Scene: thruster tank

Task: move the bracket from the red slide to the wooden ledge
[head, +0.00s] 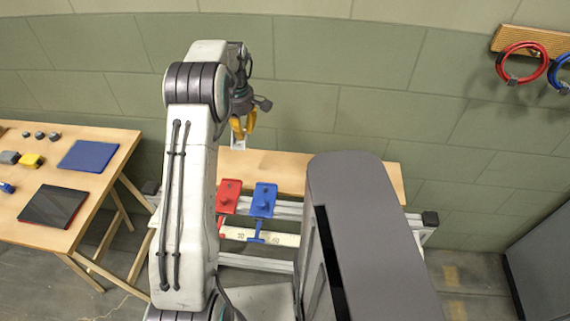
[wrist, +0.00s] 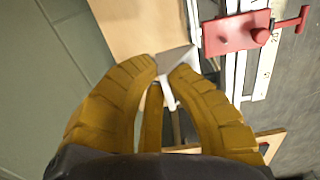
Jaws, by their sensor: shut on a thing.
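My gripper (head: 241,127), with yellow fingers, is shut on the bracket (head: 239,143), a small grey-white piece. It is held above the back part of the wooden ledge (head: 282,168), up near the wall. In the wrist view the bracket (wrist: 175,59) is between the fingertips (wrist: 165,73), partly hidden by them. The ledge (wrist: 130,30) shows beyond it at upper left. The red slide (head: 229,194) is on the rail in front of the ledge, with no bracket seen on it. It also shows in the wrist view (wrist: 236,33), with a red knob and handle.
A blue slide (head: 263,201) is right of the red one. A large grey body (head: 365,240) hides the ledge's right front. A wooden table (head: 105,155) with a blue mat (head: 88,156) and small parts stands left. Red and blue rings (head: 523,63) hang on the wall.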

